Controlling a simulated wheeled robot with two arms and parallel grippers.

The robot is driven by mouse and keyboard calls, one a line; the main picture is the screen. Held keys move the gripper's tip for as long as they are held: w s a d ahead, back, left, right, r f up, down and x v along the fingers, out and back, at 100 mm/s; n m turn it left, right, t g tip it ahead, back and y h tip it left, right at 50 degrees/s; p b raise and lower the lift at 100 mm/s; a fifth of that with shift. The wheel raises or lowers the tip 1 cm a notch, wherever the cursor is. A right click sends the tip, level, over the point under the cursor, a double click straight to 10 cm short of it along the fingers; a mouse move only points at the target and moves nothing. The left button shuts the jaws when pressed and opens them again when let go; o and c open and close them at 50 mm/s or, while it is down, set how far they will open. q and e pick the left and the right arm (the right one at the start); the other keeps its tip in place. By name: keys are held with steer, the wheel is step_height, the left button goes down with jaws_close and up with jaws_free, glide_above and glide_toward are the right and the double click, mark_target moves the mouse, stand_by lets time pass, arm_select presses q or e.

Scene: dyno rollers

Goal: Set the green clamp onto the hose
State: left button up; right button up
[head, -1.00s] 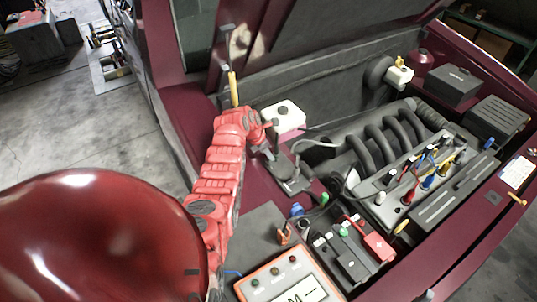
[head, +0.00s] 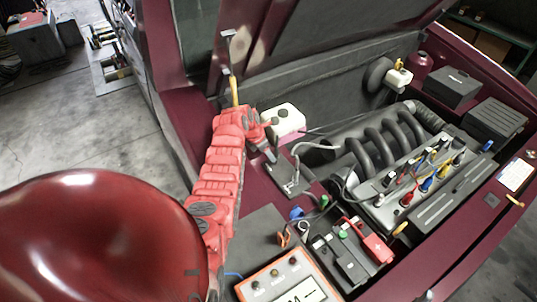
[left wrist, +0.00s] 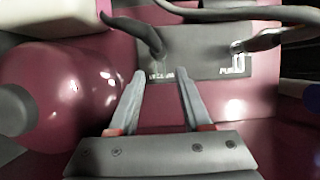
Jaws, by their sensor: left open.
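My left gripper (head: 271,151) hangs over the grey plate by the white reservoir. In the left wrist view its two fingers (left wrist: 161,76) are apart with nothing between them, pointing at the plate's near edge. A thin grey hose (head: 297,150) rises from the plate and arcs right toward the engine. In the left wrist view a grey hose (left wrist: 275,38) meets a metal fitting at the plate's right. A dark curved piece (left wrist: 132,29) ends at the plate's left part. A small green piece (head: 324,201) right of the plate may be the green clamp; its shape is unclear. My right gripper is not in view.
The white reservoir (head: 287,119) stands close behind my left gripper. The engine's black pipes (head: 385,143) and a row of coloured plugs lie to the right. A battery (head: 345,262) with a red clamp (head: 373,246) and an orange-framed meter (head: 285,278) are nearer.

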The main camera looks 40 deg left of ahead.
arm_select(q)
steer(key=p+v, duration=0.3)
steer(key=v, duration=1.4)
steer(key=shift+p, duration=0.3)
steer(key=shift+f, duration=0.15)
